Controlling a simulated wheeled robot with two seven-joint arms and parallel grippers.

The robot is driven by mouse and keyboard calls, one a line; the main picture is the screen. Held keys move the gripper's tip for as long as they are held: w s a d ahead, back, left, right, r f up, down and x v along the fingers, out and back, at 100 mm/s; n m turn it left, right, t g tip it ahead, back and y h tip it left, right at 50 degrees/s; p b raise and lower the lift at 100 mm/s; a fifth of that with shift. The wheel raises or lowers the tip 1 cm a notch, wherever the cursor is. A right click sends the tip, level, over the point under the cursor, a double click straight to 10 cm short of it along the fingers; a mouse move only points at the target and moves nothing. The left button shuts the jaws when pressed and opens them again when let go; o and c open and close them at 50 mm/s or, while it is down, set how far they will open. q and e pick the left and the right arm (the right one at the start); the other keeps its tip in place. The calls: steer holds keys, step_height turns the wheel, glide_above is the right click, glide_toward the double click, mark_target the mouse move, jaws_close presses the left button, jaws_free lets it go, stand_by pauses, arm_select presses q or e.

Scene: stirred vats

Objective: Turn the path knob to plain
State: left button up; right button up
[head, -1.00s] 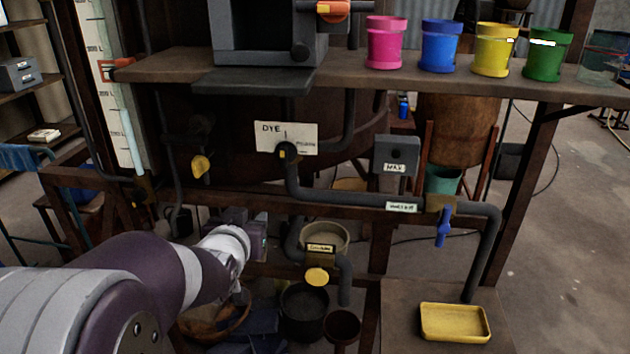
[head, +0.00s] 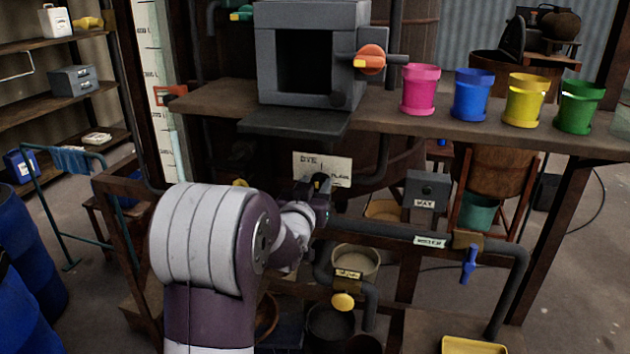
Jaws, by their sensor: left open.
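The white path plate (head: 338,164) reads DYE at its upper left and PLAIN at its lower right. It is mounted below the shelf, in front of the big rusty vat. My left gripper (head: 319,184) is open, with its dark fingers at the lower edge of the plate, where the path knob sits. The fingers cover the knob, so its pointing direction and any contact with it cannot be told. My right gripper is not in view.
Above, the wooden shelf (head: 400,122) holds a dark open box with an orange knob (head: 371,59) and pink, blue, yellow and green pots.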

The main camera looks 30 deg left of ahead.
arm_select(q)
steer(key=shift+d, duration=0.25)
jaws_close()
steer(key=shift+a, duration=0.1)
steer(key=shift+f+m+b, duration=0.1)
steer(key=shift+m+b, duration=0.2)
steer(key=shift+b, duration=0.3)
steer(key=shift+w+d+f+m+b, duration=0.1)
steer(key=shift+d+f+m+b, duration=0.1)
steer(key=shift+m+b, duration=3)
steer(key=shift+w+d+f+m+b, duration=0.1)
steer(key=shift+d+f+m+b, duration=0.1)
steer(key=shift+m+b, duration=3)
steer(key=shift+d+f+m+b, duration=0.1)
steer(key=shift+d+m+b, duration=0.1)
steer(key=shift+m+b, duration=2.95)
steer(key=shift+n+b, duration=0.75)
steer(key=shift+b, duration=0.15)
